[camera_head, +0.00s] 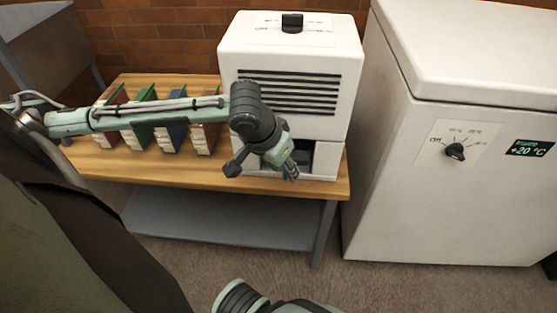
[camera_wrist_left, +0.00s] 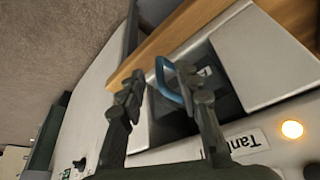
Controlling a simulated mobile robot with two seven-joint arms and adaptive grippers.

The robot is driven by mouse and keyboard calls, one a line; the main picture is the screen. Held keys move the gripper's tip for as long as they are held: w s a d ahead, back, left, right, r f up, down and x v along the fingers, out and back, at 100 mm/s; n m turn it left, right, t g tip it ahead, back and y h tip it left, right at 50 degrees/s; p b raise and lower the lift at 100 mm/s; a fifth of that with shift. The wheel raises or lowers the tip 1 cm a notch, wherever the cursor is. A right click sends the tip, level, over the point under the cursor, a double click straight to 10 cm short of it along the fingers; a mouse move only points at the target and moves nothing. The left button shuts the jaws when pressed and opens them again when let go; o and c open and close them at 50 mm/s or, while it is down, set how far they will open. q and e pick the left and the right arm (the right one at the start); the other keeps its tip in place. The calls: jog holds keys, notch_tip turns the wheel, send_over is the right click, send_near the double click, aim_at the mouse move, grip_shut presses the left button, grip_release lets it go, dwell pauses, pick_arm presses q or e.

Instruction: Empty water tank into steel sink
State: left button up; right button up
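A white dehumidifier-like machine (camera_head: 290,60) stands on a wooden bench, with a dark opening low on its front. In the left wrist view a dark grey tank (camera_wrist_left: 222,80) with a blue loop handle (camera_wrist_left: 165,80) sits in this opening, beside a label starting "Tan". My left gripper (camera_head: 289,172) is in front of the opening in the head view and hides part of it. In the left wrist view the left gripper (camera_wrist_left: 160,76) is open, its fingers on either side of the handle; contact cannot be told. My right gripper is out of view.
Several coloured binders (camera_head: 140,125) stand on the wooden bench (camera_head: 180,172), behind my left arm. A white chest unit (camera_head: 400,180) with a dial and a "+20 °C" display stands close on the right. A grey metal structure (camera_head: 40,45) is at the far left.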

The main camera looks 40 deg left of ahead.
pick_arm(q)
jog(key=shift+w+f, duration=0.2)
jog(key=shift+f, duration=0.35)
jog(key=c, duration=0.7)
grip_shut()
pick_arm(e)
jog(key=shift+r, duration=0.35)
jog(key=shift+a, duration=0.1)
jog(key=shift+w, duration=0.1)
pick_arm(q)
jog(key=shift+r, duration=0.1)
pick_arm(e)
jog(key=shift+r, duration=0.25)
pick_arm(q)
jog(key=shift+r+p, duration=0.25)
jog(key=shift+p, duration=0.6)
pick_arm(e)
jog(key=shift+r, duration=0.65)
